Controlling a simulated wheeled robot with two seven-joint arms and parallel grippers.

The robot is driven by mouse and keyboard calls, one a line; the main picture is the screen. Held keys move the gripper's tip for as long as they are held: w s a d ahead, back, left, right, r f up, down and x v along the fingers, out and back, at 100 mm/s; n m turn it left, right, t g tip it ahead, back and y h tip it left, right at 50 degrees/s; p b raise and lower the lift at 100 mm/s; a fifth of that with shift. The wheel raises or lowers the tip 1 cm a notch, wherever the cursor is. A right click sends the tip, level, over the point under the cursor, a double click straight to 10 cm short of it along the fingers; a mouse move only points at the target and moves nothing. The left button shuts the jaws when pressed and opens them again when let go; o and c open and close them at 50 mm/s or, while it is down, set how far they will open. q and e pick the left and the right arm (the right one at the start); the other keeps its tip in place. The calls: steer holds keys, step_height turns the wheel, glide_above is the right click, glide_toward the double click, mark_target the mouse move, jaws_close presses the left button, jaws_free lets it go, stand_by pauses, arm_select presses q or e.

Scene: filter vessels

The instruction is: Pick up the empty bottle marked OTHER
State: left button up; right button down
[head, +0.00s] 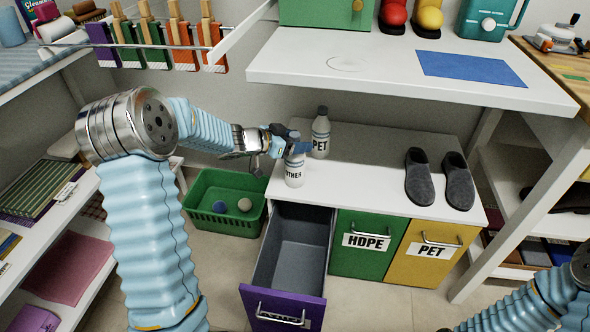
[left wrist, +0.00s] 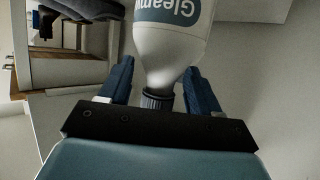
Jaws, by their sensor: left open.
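The white bottle marked OTHER (head: 294,172) stands upright on the white cabinet top, its first letter partly out of sight. My left gripper (head: 287,145) is at its upper part. In the left wrist view the open blue fingers (left wrist: 160,85) lie on either side of a white bottle's neck (left wrist: 165,70), with a dark ribbed cap (left wrist: 158,100) near the palm. A gap shows beside each finger. A second bottle, marked PET (head: 321,138), stands just behind and to the right.
The purple drawer (head: 283,312) below is pulled open and empty. The green HDPE drawer (head: 368,262) and yellow PET drawer (head: 432,268) are closed. Dark slippers (head: 419,178) stand at the right of the cabinet top. A white shelf (head: 400,82) overhangs behind. A green basket (head: 222,222) sits left.

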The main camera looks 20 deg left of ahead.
arm_select(q)
steer(key=shift+w+d+f, duration=0.15)
steer(key=shift+w+d, duration=0.15)
steer(key=shift+w, duration=0.2)
jaws_close()
